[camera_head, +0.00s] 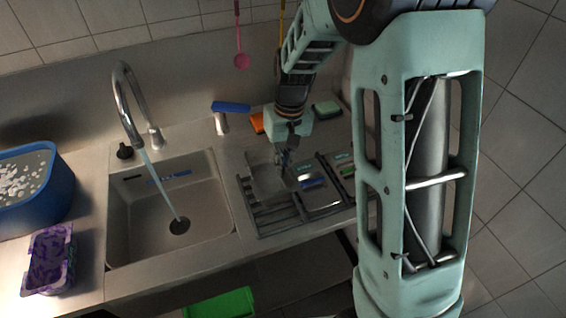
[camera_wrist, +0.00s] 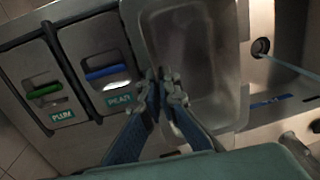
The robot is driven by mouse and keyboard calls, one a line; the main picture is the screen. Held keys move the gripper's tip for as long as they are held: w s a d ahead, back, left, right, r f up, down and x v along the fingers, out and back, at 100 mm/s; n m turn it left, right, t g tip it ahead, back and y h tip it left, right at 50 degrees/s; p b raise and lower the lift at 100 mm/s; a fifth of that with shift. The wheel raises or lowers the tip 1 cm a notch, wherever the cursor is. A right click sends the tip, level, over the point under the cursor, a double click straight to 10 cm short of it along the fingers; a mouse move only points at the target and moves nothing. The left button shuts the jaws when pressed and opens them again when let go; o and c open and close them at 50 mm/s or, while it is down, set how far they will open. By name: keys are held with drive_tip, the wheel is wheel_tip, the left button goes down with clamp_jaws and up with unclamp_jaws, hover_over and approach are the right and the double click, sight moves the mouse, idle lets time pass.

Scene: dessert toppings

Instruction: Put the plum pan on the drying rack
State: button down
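A plain grey metal pan (camera_wrist: 205,60) fills the middle of the wrist view. My gripper (camera_wrist: 168,88) has its two fingertips close together at the pan's left rim, shut on it. In the head view the pan (camera_head: 266,181) is at my gripper (camera_head: 283,160), over the back part of the dark slatted drying rack (camera_head: 272,214). I cannot tell whether the pan touches the rack. No label shows on the pan. Left of it in the wrist view are a PLUM label (camera_wrist: 62,116) beside a green handle (camera_wrist: 45,90) and a PEAR label (camera_wrist: 120,98) beside a blue handle (camera_wrist: 107,72).
The sink (camera_head: 205,225) with running tap (camera_head: 130,100) lies left of the rack. A blue tub (camera_head: 40,195) and a purple patterned container (camera_head: 48,262) stand farther left. An orange sponge (camera_head: 256,123), a green sponge (camera_head: 327,109) and a blue-topped item (camera_head: 231,107) are behind.

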sight(283, 182)
drive_tip(key=shift+f+b, duration=2.25)
drive_tip(key=shift+f, duration=1.05)
drive_tip(key=c, duration=2.1)
unclamp_jaws()
